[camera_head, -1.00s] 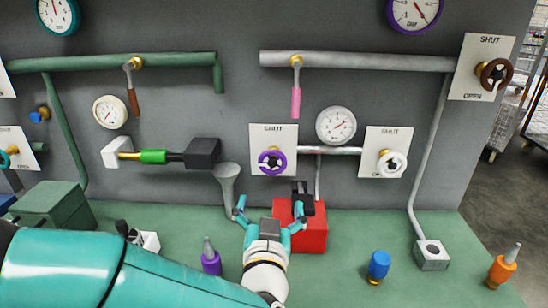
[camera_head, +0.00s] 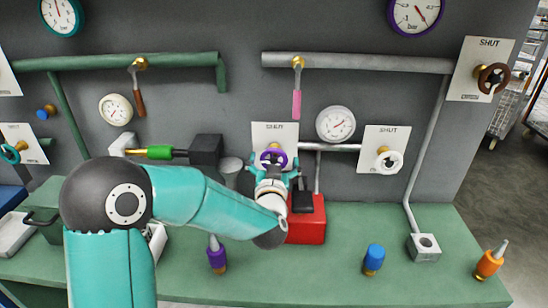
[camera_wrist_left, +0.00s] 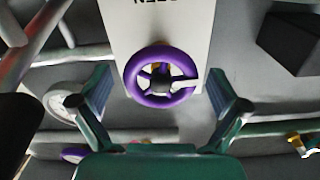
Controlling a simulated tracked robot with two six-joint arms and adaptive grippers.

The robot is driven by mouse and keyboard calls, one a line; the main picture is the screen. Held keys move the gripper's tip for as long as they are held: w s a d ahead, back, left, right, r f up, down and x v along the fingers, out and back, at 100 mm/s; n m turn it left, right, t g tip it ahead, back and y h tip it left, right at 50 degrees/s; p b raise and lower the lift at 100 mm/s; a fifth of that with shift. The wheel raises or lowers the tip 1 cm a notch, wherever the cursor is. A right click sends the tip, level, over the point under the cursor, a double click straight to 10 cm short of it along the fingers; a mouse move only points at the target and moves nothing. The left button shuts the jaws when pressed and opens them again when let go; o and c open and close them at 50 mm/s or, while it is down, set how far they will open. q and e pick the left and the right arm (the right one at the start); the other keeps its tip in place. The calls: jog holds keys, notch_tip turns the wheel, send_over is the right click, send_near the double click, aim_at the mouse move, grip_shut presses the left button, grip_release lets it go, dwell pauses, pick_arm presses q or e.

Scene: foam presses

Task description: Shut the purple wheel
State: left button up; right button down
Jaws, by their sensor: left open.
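The purple wheel (camera_head: 273,157) is mounted on a white plate (camera_head: 275,133) marked SHUT on the grey wall. In the head view its lower part is hidden by my left gripper (camera_head: 271,166), which is right in front of it. In the left wrist view the purple wheel (camera_wrist_left: 161,78) is ring-shaped with dark spokes and a pale mark at its right. My left gripper (camera_wrist_left: 163,104) is open there, with one finger on each side of the wheel and a gap to its rim on both sides. My right gripper does not show.
A white wheel (camera_head: 388,159) on its own plate is to the right. A red box (camera_head: 306,226) stands on the green bench below. Blue (camera_head: 374,258) and orange (camera_head: 488,263) bottles stand at the front.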

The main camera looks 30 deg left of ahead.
pick_arm(q)
jog(key=shift+w, duration=0.1)
jog(key=c, duration=1.2)
jog(key=shift+m, duration=0.4)
jog(key=m, duration=0.3)
jog(key=shift+m, duration=0.3)
jog(key=m+p, duration=0.1)
jog(key=m, duration=0.3)
jog(key=m+p, duration=0.1)
jog(key=m, duration=0.6)
jog(key=m+p, duration=0.1)
jog(key=m, duration=0.2)
jog(key=shift+d+f+m+p, duration=0.1)
jog(key=shift+f+m+p, duration=0.15)
jog(key=shift+m+p, duration=0.05)
